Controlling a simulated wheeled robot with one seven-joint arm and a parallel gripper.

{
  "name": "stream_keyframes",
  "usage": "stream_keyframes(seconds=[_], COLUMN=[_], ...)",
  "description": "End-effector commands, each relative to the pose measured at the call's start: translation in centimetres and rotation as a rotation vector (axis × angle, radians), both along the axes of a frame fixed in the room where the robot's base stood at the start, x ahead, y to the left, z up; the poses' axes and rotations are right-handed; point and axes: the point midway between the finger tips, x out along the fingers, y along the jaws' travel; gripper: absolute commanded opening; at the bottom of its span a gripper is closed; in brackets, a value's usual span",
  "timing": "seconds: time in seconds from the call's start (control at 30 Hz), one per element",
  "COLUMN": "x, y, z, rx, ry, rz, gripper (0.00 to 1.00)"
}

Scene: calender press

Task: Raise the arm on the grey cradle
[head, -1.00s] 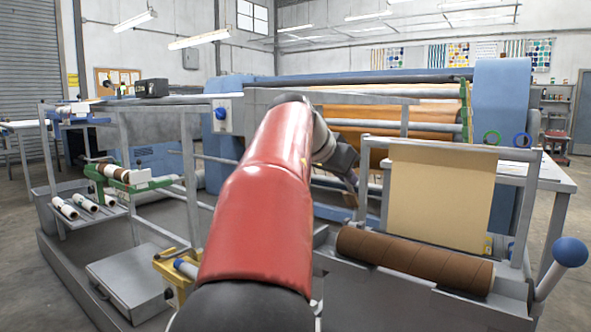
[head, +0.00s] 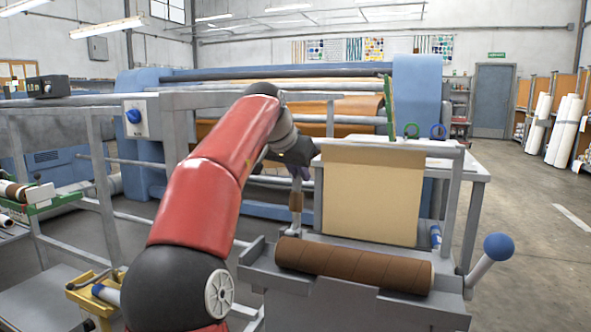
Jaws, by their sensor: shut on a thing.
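The grey cradle (head: 330,302) stands in front at right of centre, with a brown cardboard roll (head: 355,266) lying in its trough. At its right end a pale lever arm (head: 479,268) with a blue ball knob (head: 498,247) leans up to the right. My gripper (head: 298,178) is left of the hanging tan sheet, above and behind the cradle's left end, well apart from the blue knob. It is shut on a narrow upright brown-and-grey piece (head: 296,201). The fingertips are small and partly hidden, and I cannot tell whether this piece joins the cradle.
A tan sheet (head: 372,195) hangs from a grey frame behind the roll. The blue calender press (head: 420,95) fills the back. A yellow bracket (head: 92,296) and green rack (head: 50,202) stand at left. The floor at right (head: 545,260) is clear.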

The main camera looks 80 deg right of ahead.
Motion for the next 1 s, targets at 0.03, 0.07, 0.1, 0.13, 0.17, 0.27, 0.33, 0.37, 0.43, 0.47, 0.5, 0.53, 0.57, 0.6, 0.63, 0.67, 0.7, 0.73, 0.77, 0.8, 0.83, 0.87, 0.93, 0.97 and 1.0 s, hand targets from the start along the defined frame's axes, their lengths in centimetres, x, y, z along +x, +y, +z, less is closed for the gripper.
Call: stream_keyframes(seconds=[0.03, 0.07, 0.1, 0.13, 0.17, 0.27, 0.33, 0.37, 0.43, 0.47, 0.5, 0.53, 0.57, 0.6, 0.63, 0.67, 0.7, 0.73, 0.77, 0.8, 0.83, 0.87, 0.93, 0.97, 1.0], x=[-0.27, -0.26, -0.25, -0.23, -0.24, -0.26, -0.23, -0.21, -0.21, -0.21, -0.2, -0.21, -0.21, -0.21, -0.21, -0.21, -0.21, -0.21, -0.2, -0.18, -0.17, -0.16, -0.14, -0.13, -0.13], y=[-0.27, -0.32, -0.42, -0.48, -0.5, -0.57, -0.59, -0.59, -0.58, -0.58, -0.58, -0.57, -0.57, -0.56, -0.57, -0.57, -0.57, -0.56, -0.57, -0.56, -0.56, -0.57, -0.57, -0.58, -0.58], z=[0.34, 0.33, 0.27, 0.25, 0.24, 0.22, 0.21, 0.22, 0.22, 0.22, 0.24, 0.24, 0.24, 0.25, 0.26, 0.26, 0.27, 0.25, 0.22, 0.17, 0.13, 0.1, 0.03, 0.01, -0.02], rx=[0.001, 0.007, 0.014, 0.019, 0.024, 0.032, 0.034, 0.035, 0.036, 0.036, 0.034, 0.035, 0.034, 0.034, 0.034, 0.034, 0.034, 0.034, 0.036, 0.037, 0.038, 0.039, 0.04, 0.041, 0.041], ry=[-0.001, -0.003, -0.003, -0.004, -0.005, -0.006, -0.006, -0.007, -0.007, -0.007, -0.007, -0.007, -0.007, -0.007, -0.007, -0.007, -0.007, -0.007, -0.007, -0.007, -0.007, -0.007, -0.006, -0.007, -0.006], rz=[-0.006, -0.005, -0.006, -0.005, -0.005, -0.004, -0.003, -0.003, -0.003, -0.003, -0.003, -0.003, -0.003, -0.003, -0.003, -0.003, -0.003, -0.003, -0.003, -0.003, -0.003, -0.002, -0.002, -0.002, -0.002], gripper=[0.0, 0.0, 0.0, 0.0, 0.0, 0.0, 0.0, 0.0, 0.0, 0.0, 0.0, 0.0, 0.0, 0.0, 0.0, 0.0, 0.19, 0.23, 0.27, 0.32, 0.36, 0.36, 0.36, 0.36, 0.36])
